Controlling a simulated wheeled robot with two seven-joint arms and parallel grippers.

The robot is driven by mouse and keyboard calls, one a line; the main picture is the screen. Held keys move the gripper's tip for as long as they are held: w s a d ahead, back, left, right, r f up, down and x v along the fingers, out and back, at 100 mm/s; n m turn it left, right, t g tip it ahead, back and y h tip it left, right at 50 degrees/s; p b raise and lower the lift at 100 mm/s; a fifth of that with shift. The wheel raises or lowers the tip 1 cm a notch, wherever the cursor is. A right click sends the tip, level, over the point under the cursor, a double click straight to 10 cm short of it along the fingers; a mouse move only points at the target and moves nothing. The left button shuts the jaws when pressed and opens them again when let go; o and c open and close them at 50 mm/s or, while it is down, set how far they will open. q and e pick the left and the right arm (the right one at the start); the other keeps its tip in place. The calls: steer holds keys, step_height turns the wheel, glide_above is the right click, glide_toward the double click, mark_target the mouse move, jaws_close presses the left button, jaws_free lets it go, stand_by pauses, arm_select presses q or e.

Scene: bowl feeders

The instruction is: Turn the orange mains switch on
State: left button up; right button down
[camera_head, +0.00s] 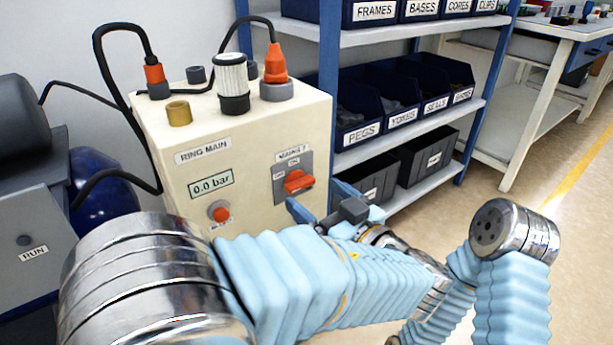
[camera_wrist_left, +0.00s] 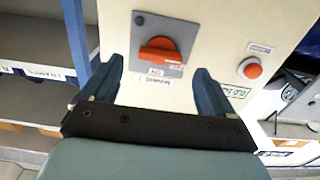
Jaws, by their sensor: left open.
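The orange mains switch (camera_head: 299,181) is a rotary handle on a grey plate on the cream cabinet's front, under a label that seems to read MAINS. Its handle lies roughly level across the plate. It also shows in the left wrist view (camera_wrist_left: 158,52), near the middle top. My left gripper (camera_head: 318,198) is open and empty, just in front of and slightly below the switch. In the left wrist view my left gripper (camera_wrist_left: 158,68) has a blue finger on each side of the switch, apparently apart from it. My right gripper is out of view.
The cream cabinet (camera_head: 150,135) carries a 0.0 bar display (camera_head: 211,184), a red button (camera_head: 221,212), and plugs and a filter on top. Shelves with blue bins (camera_head: 360,125) stand behind to the right. Clear floor (camera_head: 570,225) lies at far right.

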mark_target(303, 187)
arm_select(q)
steer(key=p+x, duration=0.1)
steer(key=x, duration=0.3)
steer(key=c, duration=1.1)
steer(key=shift+o, duration=0.2)
steer(key=shift+f, duration=0.1)
